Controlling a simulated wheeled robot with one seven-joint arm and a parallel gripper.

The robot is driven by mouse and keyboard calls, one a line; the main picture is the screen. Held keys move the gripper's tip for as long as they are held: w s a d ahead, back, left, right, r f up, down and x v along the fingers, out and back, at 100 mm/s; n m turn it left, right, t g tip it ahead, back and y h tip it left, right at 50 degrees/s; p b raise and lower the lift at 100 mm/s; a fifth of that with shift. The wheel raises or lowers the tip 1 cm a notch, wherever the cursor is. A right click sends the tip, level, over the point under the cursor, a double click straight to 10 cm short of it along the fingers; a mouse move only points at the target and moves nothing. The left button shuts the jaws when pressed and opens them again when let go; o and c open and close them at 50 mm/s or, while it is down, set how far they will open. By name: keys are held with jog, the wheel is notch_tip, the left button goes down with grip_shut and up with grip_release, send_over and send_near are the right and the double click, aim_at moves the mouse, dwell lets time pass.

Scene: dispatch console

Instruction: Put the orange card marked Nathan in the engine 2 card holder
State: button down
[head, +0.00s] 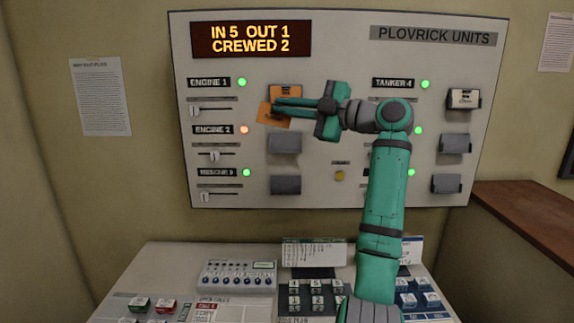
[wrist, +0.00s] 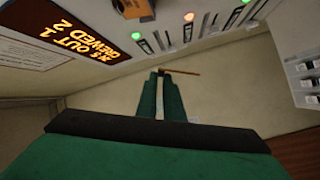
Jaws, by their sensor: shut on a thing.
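My gripper (head: 276,108) is shut on an orange card (head: 268,116) in front of the board, in the engine 1 to engine 2 rows. The card is tilted, and its writing is too small to read. In the wrist view, the card (wrist: 184,72) shows nearly edge-on at the tips of my gripper (wrist: 160,80). The engine 2 card holder (head: 284,144) is a grey pocket just below and right of the card; no card shows in it. Another orange card (head: 286,91) is behind my fingers in the engine 1 row, its holder partly hidden.
The rescue 3 holder (head: 285,185) is grey below. More holders line the board's right side, the top one with a pale card (head: 464,98). Sliders (head: 214,155) and lamps stand left of the holders; the engine 2 lamp (head: 244,130) is orange. A desk console (head: 237,278) lies below.

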jog(key=shift+n+g, duration=2.1)
jog(key=shift+n, duration=0.8)
jog(key=shift+a, duration=0.1)
